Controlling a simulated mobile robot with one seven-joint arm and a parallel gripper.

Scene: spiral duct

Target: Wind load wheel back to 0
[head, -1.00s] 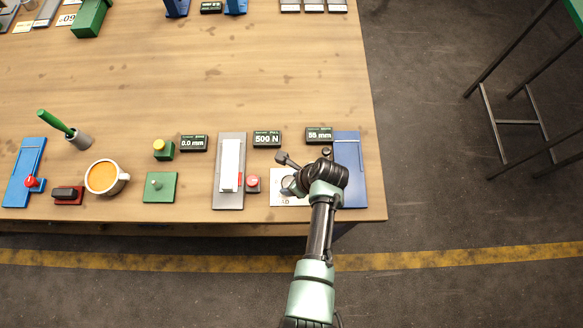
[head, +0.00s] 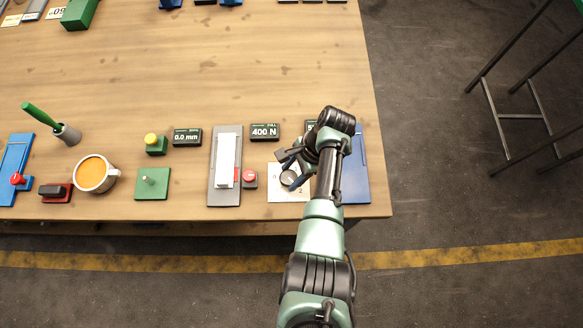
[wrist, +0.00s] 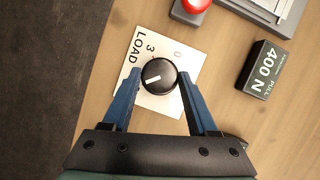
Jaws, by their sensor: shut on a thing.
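The load wheel is a round black knob (wrist: 158,76) with a white pointer mark, on a white plate (wrist: 162,107) lettered LOAD with 3 and 0 visible. The pointer mark lies on the knob's left part in the wrist view, not towards the 0. My gripper (wrist: 159,82) is shut on the knob, one blue finger on each side. In the head view the knob (head: 289,177) shows beside my gripper, and my arm hides part of the plate (head: 284,196). The PULL display (head: 264,132) reads 400 N; it also shows in the wrist view (wrist: 263,68).
A red button (head: 250,177) and a grey fixture with a white block (head: 228,160) stand just left of the plate. A blue fixture (head: 356,175) is close on the right, with a display half hidden by my arm. The table's front edge is near.

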